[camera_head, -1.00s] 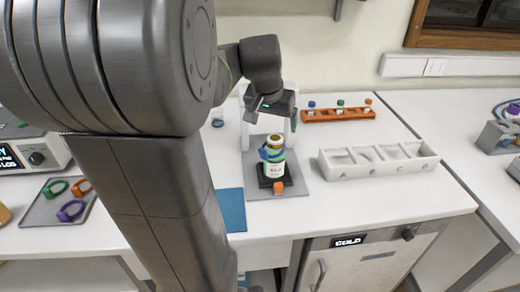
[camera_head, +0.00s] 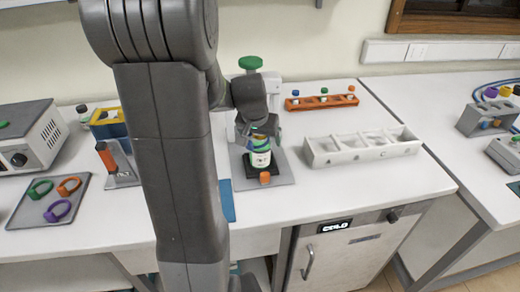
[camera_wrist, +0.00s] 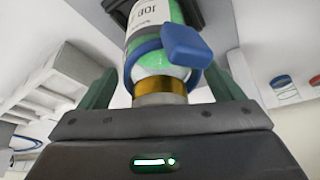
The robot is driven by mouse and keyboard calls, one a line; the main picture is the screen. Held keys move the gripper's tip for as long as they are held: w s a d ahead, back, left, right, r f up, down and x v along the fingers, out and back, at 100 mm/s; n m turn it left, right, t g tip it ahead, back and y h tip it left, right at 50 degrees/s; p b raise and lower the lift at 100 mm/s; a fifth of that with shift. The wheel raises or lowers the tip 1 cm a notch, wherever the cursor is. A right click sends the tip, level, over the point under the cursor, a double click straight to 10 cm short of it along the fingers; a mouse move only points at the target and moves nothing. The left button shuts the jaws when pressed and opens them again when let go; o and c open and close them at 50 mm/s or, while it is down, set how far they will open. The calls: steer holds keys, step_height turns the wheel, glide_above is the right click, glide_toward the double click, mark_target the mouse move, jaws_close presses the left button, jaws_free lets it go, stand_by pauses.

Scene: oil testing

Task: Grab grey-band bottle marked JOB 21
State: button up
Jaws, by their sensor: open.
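A bottle (camera_head: 260,158) with a white label and green contents stands upright on a dark square pad on a grey stand. In the wrist view the bottle (camera_wrist: 148,14) has a label reading "JOB"; the number is cut off. A blue ring with a blue tag (camera_wrist: 187,45) circles its neck, above a gold-brown cap (camera_wrist: 160,86). My gripper (camera_head: 261,134) is over the bottle's top. In the wrist view my gripper's green fingers (camera_wrist: 165,84) are open, one on each side of the cap, with gaps between.
An orange block (camera_head: 265,178) sits at the stand's front. A white rack (camera_head: 362,151) with lettered slots stands to the right, and an orange rack (camera_head: 322,103) with small vials is behind. A grey tray (camera_head: 28,211) of coloured rings lies at left.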

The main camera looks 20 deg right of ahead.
steer(key=c, duration=1.4)
steer(key=shift+o, duration=0.2)
